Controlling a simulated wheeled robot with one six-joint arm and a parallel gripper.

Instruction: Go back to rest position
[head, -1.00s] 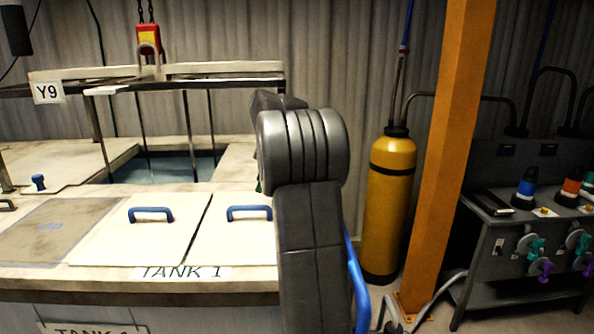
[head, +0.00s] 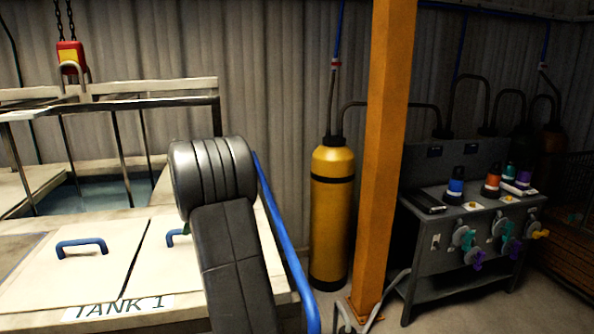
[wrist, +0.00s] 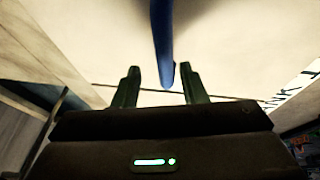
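In the wrist view, my gripper (wrist: 158,84) is open, its two dark green fingers apart. A blue handle (wrist: 163,45) reaches down between the fingertips, with a gap on each side. It lies over a pale lid surface (wrist: 225,50). In the head view, my grey arm stands in front of the Tank 1 lids and hides most of the gripper. Part of a blue lid handle (head: 173,238) shows just left of my arm. Another blue handle (head: 81,247) is on the left lid (head: 95,275).
A yellow cylinder (head: 331,215) and an orange post (head: 382,150) stand right of the tank. A grey bench (head: 455,260) with bottles and valves is farther right. A red and yellow hoist block (head: 70,52) hangs at the upper left over the open tank.

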